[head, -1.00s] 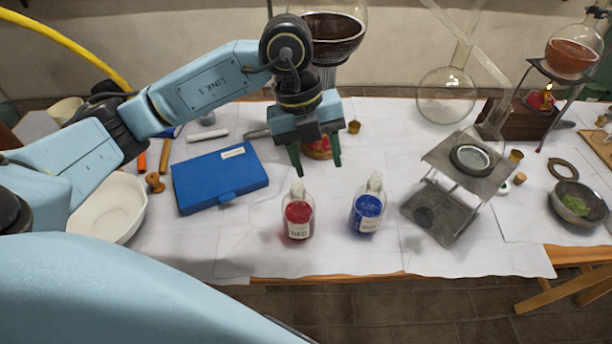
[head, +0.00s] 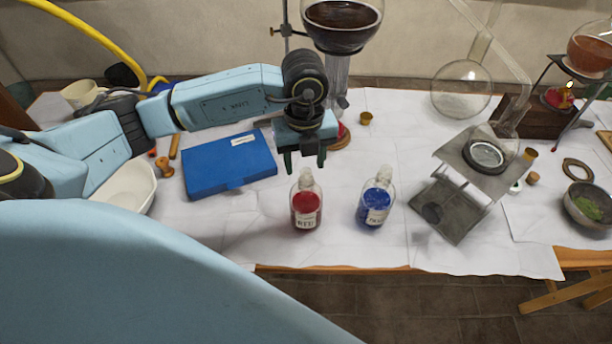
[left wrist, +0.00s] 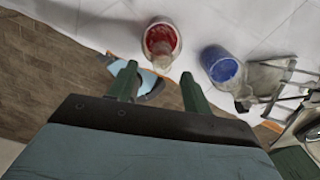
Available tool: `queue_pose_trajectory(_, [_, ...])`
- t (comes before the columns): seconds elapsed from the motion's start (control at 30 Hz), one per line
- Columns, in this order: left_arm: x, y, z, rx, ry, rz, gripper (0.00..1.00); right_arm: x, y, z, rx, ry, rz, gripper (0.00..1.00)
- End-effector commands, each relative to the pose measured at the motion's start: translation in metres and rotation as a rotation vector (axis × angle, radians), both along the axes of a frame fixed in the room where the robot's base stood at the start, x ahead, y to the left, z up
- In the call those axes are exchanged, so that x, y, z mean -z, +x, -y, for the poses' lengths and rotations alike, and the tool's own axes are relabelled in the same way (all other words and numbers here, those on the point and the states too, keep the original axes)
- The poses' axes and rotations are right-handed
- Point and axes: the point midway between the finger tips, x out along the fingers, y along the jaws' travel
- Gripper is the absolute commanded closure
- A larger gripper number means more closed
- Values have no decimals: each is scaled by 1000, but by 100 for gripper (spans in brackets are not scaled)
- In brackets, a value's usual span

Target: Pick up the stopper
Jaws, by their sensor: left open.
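A clear glass bottle of red powder (head: 306,208) stands upright on the white-covered table, with a pale stopper (head: 305,178) in its neck. A bottle of blue powder (head: 375,206) stands to its right, with a similar stopper (head: 384,174). My left gripper (head: 305,163) is open and empty, fingers pointing down, just above and behind the red bottle's stopper in the head view. In the left wrist view, the red bottle's stopper (left wrist: 162,62) shows between the two fingers (left wrist: 158,74), beyond their tips. I cannot tell the exact gap.
A blue case (head: 230,163) lies left of the red bottle. A metal stand (head: 455,208) is right of the blue bottle. A large flask of dark liquid (head: 341,25) stands behind my gripper. A small cork (head: 533,179) lies at the right. The table's front edge is close to the bottles.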

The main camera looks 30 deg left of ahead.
Motion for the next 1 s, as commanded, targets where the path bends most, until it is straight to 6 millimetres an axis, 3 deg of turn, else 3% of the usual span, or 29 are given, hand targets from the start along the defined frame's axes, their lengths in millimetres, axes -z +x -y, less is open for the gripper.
queue_pose_trajectory(0.2, [28,2,2,0,-1,-2,50,-2,0,0,0,0,0,64])
queue_pose_trajectory(0.47, [32,2,2,2,0,0,50,-2,0,0,0,0,0,64])
queue_pose_trajectory(0.87, [32,2,2,2,0,-1,99,-2,1,-1,1,1,1,64])
queue_pose_trajectory(1.0, [32,1,2,2,0,-3,100,-2,1,-1,1,1,2,64])
